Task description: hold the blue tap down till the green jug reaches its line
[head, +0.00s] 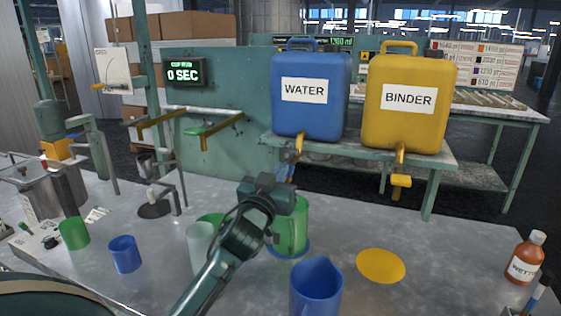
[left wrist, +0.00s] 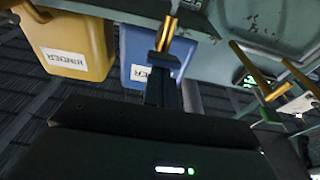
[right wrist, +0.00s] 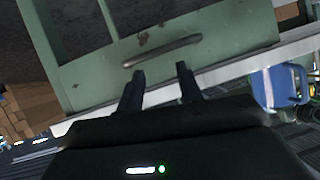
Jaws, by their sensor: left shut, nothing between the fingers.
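The blue WATER container (head: 310,95) stands on the raised shelf. Its brass spout (head: 297,150) and blue tap (head: 286,172) hang at the front edge; the spout also shows in the left wrist view (left wrist: 170,30). The green jug (head: 292,228) stands on a blue disc (head: 290,254) below, partly hidden by my left arm. I cannot see its line or any water level. My left gripper (head: 284,190) is shut and empty, close by the blue tap; I cannot tell whether it touches. My right gripper (right wrist: 161,76) is open and empty, facing a green drawer front.
The yellow BINDER container (head: 410,100) stands right of the blue one. A blue jug (head: 316,290), a yellow disc (head: 381,265), a pale cylinder (head: 200,243), a blue cup (head: 124,254) and a green cup (head: 74,233) occupy the bench. A display (head: 184,72) reads 0 SEC.

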